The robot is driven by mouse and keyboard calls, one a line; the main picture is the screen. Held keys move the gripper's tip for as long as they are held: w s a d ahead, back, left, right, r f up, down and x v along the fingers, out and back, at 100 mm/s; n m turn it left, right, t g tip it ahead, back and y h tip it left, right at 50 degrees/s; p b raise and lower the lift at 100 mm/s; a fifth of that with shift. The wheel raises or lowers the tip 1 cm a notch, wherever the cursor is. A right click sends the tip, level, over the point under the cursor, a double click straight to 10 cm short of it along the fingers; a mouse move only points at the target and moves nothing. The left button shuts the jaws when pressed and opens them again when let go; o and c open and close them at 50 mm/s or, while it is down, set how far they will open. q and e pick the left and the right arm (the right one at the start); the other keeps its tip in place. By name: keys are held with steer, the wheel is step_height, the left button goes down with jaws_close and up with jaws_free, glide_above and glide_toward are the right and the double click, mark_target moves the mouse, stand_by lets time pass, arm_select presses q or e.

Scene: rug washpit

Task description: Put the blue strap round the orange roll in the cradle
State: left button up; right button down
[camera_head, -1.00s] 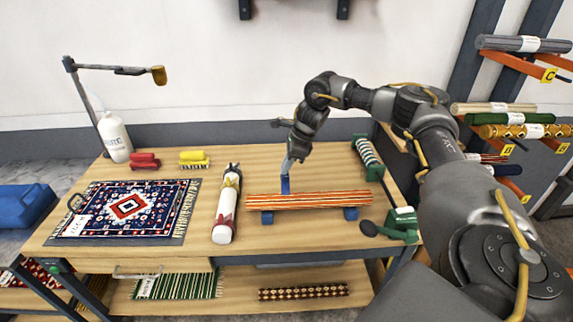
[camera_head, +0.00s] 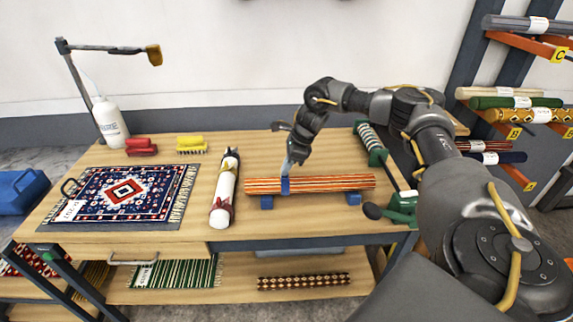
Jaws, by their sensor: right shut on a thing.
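The orange striped roll (camera_head: 335,183) lies level across the blue cradle (camera_head: 353,199), whose supports show under its two ends. The blue strap (camera_head: 285,186) stands across the front of the roll, left of its middle. Whether it closes round the back and underside is hidden. My right gripper (camera_head: 288,166) is shut on the strap's upper part, pointing down just above the roll. My left gripper is not in view.
A white wrapped roll (camera_head: 223,190) lies just left of the cradle. A patterned rug (camera_head: 125,193), red brush (camera_head: 140,146) and yellow brush (camera_head: 191,145) are further left. A green tool (camera_head: 403,205) and a green-ended striped roller (camera_head: 370,142) stand at the right.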

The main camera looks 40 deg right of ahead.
steer(key=shift+f, duration=0.2)
steer(key=c, duration=1.4)
jaws_free()
steer(key=shift+c, duration=0.2)
steer(key=b+v, duration=0.2)
steer(key=v, duration=0.8)
steer(key=shift+d+r, duration=0.15)
steer(key=shift+r, duration=0.2)
steer(key=shift+s, duration=0.1)
